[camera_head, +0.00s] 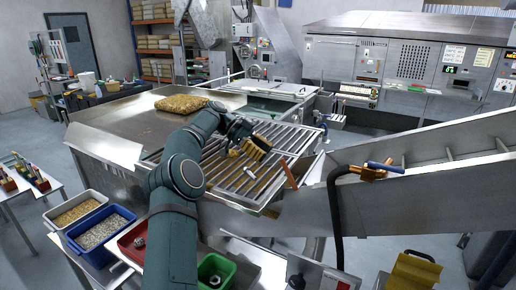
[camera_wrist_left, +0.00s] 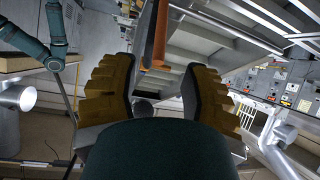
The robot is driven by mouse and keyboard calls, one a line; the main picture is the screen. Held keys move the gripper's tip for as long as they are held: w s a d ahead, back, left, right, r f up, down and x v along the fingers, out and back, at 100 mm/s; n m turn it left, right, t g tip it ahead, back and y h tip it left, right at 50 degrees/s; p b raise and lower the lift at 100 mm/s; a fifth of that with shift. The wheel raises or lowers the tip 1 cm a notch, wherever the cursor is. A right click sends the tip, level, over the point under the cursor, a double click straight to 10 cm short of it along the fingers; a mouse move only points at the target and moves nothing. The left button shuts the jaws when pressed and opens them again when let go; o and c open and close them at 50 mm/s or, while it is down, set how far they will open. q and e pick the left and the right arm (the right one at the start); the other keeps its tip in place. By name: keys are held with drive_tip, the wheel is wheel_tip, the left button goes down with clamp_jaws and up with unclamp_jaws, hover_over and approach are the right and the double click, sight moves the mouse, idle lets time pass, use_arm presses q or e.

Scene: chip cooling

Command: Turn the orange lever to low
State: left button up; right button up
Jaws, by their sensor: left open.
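The orange lever (camera_head: 290,175) stands up at the right end of the slatted metal grate in the head view, leaning slightly. In the left wrist view the orange lever (camera_wrist_left: 159,35) hangs in from the top, just beyond and between the fingertips. My left gripper (camera_head: 252,148), with ribbed yellow-brown finger pads, is over the grate, to the left of and above the lever. In the left wrist view the left gripper (camera_wrist_left: 160,88) is wide open, with nothing between its pads. No low marking can be made out.
The slatted grate (camera_head: 225,172) lies below the gripper. A filled sack (camera_head: 181,104) lies on the metal table behind.

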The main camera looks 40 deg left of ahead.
use_arm(q)
drive_tip(key=shift+v, duration=1.15)
